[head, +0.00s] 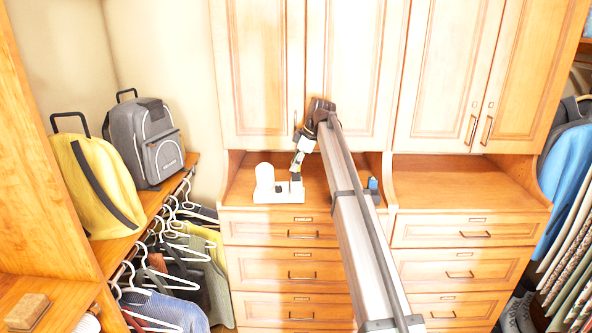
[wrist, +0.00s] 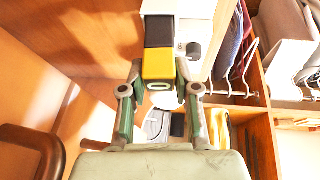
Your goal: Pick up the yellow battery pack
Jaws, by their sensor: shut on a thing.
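The yellow battery pack (wrist: 158,66), with a black upper part, is between the fingers of my gripper (wrist: 160,88) in the wrist view. My gripper is shut on its yellow end. In the head view my gripper (head: 297,174) is small, pointing down over the wooden counter, just above a white tray-like object (head: 277,196). The pack is too small there to make out clearly. In the wrist view a white surface (wrist: 198,28) lies beyond the pack; I cannot tell whether the pack touches it.
A white rounded object (head: 264,174) stands at the left of the white tray. A small blue item (head: 373,184) sits right of my arm. Cabinet doors (head: 345,70) rise behind the counter. Backpacks (head: 148,140) and hanging clothes are at the left. The right counter (head: 455,185) is clear.

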